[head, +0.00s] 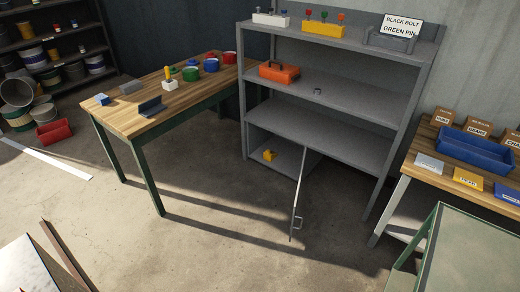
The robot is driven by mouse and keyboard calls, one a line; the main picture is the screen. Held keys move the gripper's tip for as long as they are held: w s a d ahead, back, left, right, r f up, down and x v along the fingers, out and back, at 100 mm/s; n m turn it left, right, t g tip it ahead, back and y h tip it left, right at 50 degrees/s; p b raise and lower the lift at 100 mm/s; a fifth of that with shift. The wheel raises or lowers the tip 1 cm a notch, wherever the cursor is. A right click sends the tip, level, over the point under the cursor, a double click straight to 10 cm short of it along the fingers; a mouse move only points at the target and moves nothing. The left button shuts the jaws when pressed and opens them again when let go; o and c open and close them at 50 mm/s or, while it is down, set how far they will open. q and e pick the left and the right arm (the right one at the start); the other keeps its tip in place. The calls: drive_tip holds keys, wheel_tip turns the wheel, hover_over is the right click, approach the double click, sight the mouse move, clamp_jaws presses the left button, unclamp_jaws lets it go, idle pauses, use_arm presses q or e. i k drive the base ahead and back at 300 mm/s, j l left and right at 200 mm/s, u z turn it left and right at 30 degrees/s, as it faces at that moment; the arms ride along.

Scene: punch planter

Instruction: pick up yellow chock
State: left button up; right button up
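A small yellow block (269,155), which looks like the yellow chock, sits on the floor of the low compartment at the bottom left of the grey shelf unit (320,108). The compartment's door (298,195) stands open, seen nearly edge-on, to the right of the block. The door has a handle (298,223) near its lower end. The block's front and top are visible. Neither of my grippers is in view.
A wooden workbench (195,97) with blocks and coloured containers stands to the left. An orange toolbox (279,72) sits on the unit's middle shelf. A table with a blue bin (470,147) is at right. The concrete floor before the unit is clear.

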sight(269, 155)
drive_tip(key=i+u, duration=0.2)
drive_tip(key=i, duration=0.55)
drive_tip(key=i+u, duration=0.2)
drive_tip(key=i, duration=0.55)
drive_tip(key=i+l+u, duration=0.2)
drive_tip(key=i, duration=0.55)
